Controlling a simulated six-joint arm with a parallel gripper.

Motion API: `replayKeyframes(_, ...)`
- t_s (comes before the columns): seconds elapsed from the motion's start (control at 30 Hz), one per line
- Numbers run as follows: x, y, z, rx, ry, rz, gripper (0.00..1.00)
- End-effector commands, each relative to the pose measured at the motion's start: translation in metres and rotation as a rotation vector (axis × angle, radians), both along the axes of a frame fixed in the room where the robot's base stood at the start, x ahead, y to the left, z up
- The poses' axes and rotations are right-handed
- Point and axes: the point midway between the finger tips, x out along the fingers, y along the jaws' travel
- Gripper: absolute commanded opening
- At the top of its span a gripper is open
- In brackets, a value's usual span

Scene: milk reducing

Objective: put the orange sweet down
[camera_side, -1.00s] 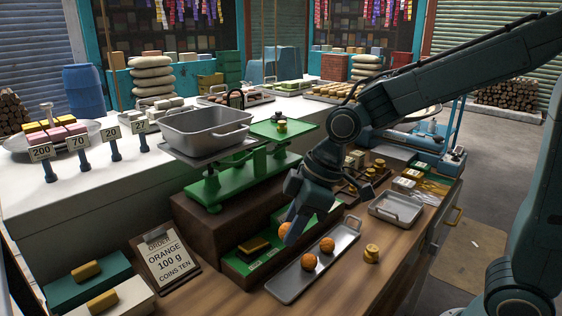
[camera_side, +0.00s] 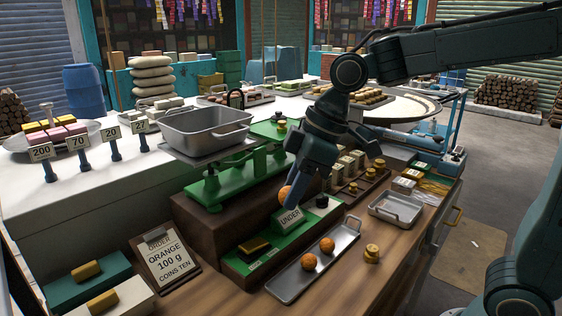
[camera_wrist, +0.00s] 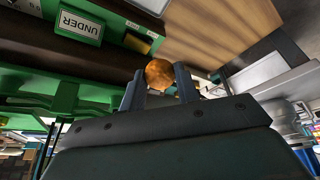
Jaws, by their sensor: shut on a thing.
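My gripper (camera_side: 293,192) is shut on an orange sweet (camera_side: 285,194), held in the air above the green board with the UNDER sign (camera_side: 290,218). The held sweet also shows between the fingers in the wrist view (camera_wrist: 159,74). Two more orange sweets, one nearer (camera_side: 309,262) and one farther (camera_side: 327,245), lie on the long metal tray (camera_side: 290,285) below and to the right of my gripper. The green balance scale (camera_side: 230,185) stands behind my gripper to the left, with a grey metal pan (camera_side: 205,128) on its left side.
An order card (camera_side: 166,262) reads orange 100 g, coins ten. A small empty metal tray (camera_side: 396,207) lies farther right. Brass weights (camera_side: 281,125) stand on the scale's right plate.

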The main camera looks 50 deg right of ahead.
Motion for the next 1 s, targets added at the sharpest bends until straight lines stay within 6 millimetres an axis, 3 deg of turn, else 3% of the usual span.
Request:
replayKeyframes(0.47,0.010,0.004,0.009,-0.001,-0.001,-0.017,0.10)
replayKeyframes(1.0,0.068,0.031,0.074,-0.006,-0.003,-0.167,0.10)
